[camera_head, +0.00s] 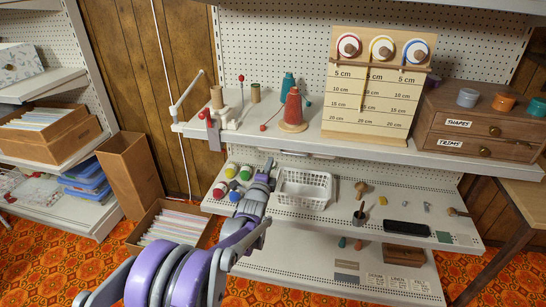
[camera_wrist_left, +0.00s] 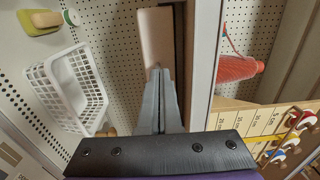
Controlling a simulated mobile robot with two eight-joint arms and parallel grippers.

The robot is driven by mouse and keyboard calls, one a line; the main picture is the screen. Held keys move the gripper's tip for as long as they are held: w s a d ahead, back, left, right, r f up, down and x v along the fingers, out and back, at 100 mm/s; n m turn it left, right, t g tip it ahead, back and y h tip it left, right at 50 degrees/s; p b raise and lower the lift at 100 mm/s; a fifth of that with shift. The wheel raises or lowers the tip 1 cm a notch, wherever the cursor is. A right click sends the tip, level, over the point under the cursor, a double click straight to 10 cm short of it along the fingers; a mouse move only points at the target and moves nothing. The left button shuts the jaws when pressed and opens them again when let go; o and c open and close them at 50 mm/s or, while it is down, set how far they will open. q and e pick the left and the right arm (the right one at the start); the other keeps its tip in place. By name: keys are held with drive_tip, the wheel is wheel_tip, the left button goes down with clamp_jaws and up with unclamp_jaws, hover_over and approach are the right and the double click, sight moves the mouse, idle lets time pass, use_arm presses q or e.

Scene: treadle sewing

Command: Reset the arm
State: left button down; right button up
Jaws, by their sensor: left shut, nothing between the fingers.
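My left arm (camera_head: 235,240), purple and grey, reaches in from the bottom left of the head view and up toward the shelves. My left gripper (camera_head: 268,166) is in front of the white shelving, just left of the white basket (camera_head: 304,188) and below the upper shelf edge. In the left wrist view the gripper's dark fingers (camera_wrist_left: 159,80) are pressed together with nothing between them. A pale flat piece (camera_wrist_left: 155,35) shows beyond the fingertips; I cannot tell if they touch it. My right gripper is in neither view.
The upper shelf (camera_head: 255,125) carries a red thread cone (camera_head: 292,108), a measuring board (camera_head: 370,95) and a wooden drawer box (camera_head: 485,120). Several coloured spools (camera_head: 232,171) stand on the lower shelf near my arm. A file box (camera_head: 175,225) stands on the floor to the left.

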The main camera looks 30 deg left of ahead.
use_arm(q)
drive_tip(key=s+d+f+n+g+h, duration=0.1)
drive_tip(key=s+d+f+n+g, duration=0.35)
drive_tip(key=s, duration=1.05)
drive_tip(key=s+d+f+n+g+h, duration=0.2)
drive_tip(key=s+d+n+g, duration=0.35)
drive_tip(key=s, duration=0.95)
drive_tip(key=s+d+f+n+g+h, duration=0.1)
drive_tip(key=s+d+f+n+g, duration=0.35)
drive_tip(key=s, duration=1.05)
wheel_tip(320, 180, up, 16)
drive_tip(key=w+d+t+p, duration=0.2)
drive_tip(key=p, duration=1.2)
drive_tip(key=shift+w+d+n, duration=0.35)
drive_tip(key=shift+d+n, duration=0.05)
drive_tip(key=shift+n, duration=0.05)
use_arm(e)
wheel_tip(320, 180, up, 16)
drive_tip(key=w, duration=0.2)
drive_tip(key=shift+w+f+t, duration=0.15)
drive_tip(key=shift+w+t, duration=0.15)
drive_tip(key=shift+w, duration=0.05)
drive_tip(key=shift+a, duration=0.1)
